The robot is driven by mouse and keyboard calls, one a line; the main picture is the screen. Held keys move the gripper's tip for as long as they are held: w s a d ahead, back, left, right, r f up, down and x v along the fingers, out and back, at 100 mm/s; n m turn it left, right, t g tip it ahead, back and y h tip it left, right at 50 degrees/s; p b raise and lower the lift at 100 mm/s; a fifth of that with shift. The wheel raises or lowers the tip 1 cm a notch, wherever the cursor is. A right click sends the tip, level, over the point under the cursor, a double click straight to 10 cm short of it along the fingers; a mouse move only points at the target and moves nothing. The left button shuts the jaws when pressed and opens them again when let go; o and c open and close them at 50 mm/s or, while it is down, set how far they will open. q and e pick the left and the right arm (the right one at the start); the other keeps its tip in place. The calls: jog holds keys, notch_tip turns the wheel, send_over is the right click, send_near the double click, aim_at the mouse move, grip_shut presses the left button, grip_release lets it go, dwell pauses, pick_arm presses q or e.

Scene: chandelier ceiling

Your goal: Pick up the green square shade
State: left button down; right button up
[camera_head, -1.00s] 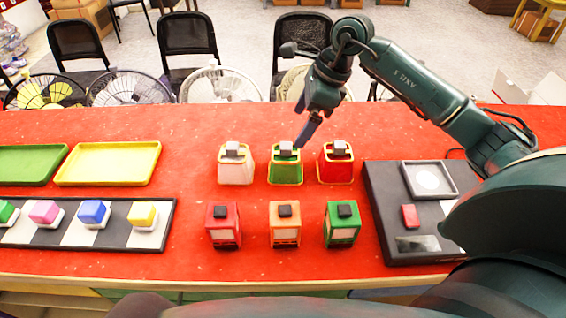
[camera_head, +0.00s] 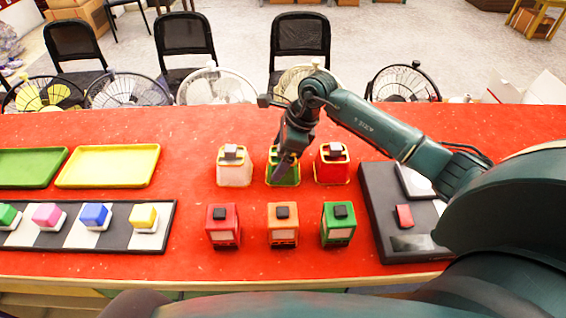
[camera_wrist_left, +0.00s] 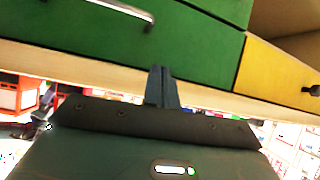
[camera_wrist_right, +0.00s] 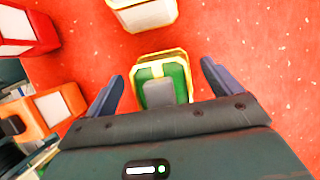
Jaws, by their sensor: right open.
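The green square shade (camera_head: 291,178) stands in the middle of the back row, between the white shade (camera_head: 234,172) and the red shade (camera_head: 332,171). It has a yellow rim and a grey knob on top. My right gripper (camera_head: 284,172) hangs over it and partly hides it in the head view. In the right wrist view the green shade (camera_wrist_right: 174,79) and its grey knob lie between the two spread fingers (camera_wrist_right: 163,82), with no visible grip. My left gripper (camera_wrist_left: 162,85) shows only in its own wrist view, fingers together and empty, in front of green drawers.
Red, orange (camera_head: 283,224) and green lantern-like blocks stand in the front row. A black device (camera_head: 378,205) is at the right. Trays (camera_head: 108,164) and a checkered board with coloured blocks (camera_head: 95,214) are at the left. The red table is clear between these groups.

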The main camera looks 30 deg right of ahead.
jog(key=shift+c, duration=0.2)
jog(key=c, duration=1)
jog(key=shift+c, duration=0.3)
jog(key=shift+r, duration=0.15)
